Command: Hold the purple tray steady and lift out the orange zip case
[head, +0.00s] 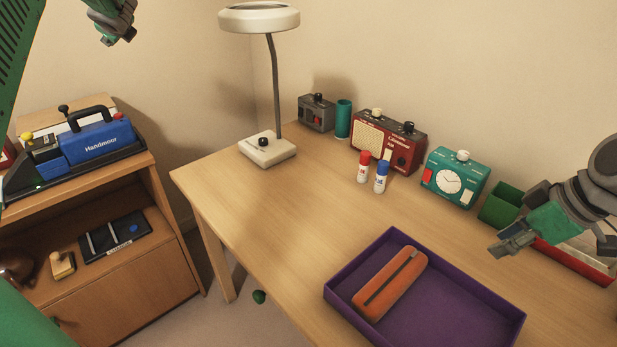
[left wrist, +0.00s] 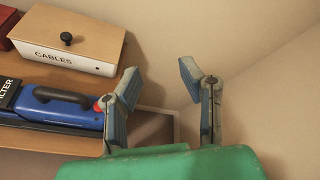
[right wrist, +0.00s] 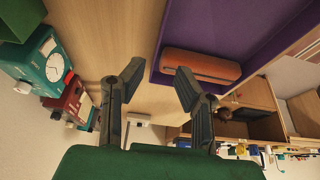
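The purple tray (head: 470,300) lies on the desk at the lower right of the head view. The orange zip case (head: 391,283) lies inside it, along the tray's left side; it also shows in the right wrist view (right wrist: 201,65) with part of the tray (right wrist: 235,25). My right gripper (head: 508,244) is above the desk, behind and to the right of the tray, apart from it. Its fingers are spread and empty in the right wrist view (right wrist: 158,82). My left gripper (head: 115,36) is high at the upper left, far from the tray; its fingers (left wrist: 190,82) are open and empty.
A teal clock (head: 453,178), red radio (head: 388,140), two glue sticks (head: 372,172) and green box (head: 502,205) line the desk's back. A white lamp (head: 268,148) stands at the far left corner. The desk left of the tray is clear. A cabinet (head: 140,290) stands left.

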